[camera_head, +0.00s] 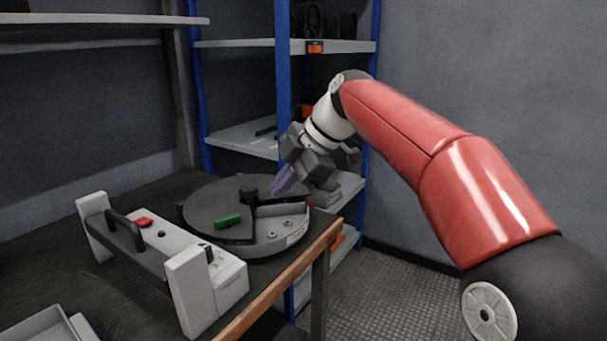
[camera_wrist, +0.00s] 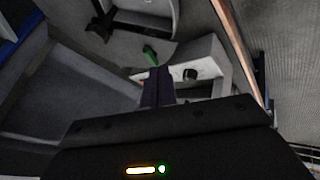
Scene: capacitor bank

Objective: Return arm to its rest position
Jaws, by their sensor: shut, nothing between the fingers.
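My arm, red with a pale wrist, reaches in from the right in the head view. My gripper (camera_head: 281,188) hangs at its end, above the right back part of a round dark-topped device (camera_head: 208,203) on the table. In the wrist view my gripper's two dark purple fingers (camera_wrist: 158,74) lie side by side, shut with nothing between them. A small green piece (camera_head: 227,220) lies on the front of the round device. It also shows in the wrist view (camera_wrist: 150,55), just beyond the fingertips. Whether the fingers touch the device cannot be told.
A white unit with a black handle (camera_head: 125,230) and a red button (camera_head: 144,222) stands left of the round device. A grey tray (camera_head: 45,328) is at the table's near left. Blue-posted shelving (camera_head: 283,90) stands close behind my gripper. Open floor (camera_head: 375,290) lies right of the wooden table edge (camera_head: 280,287).

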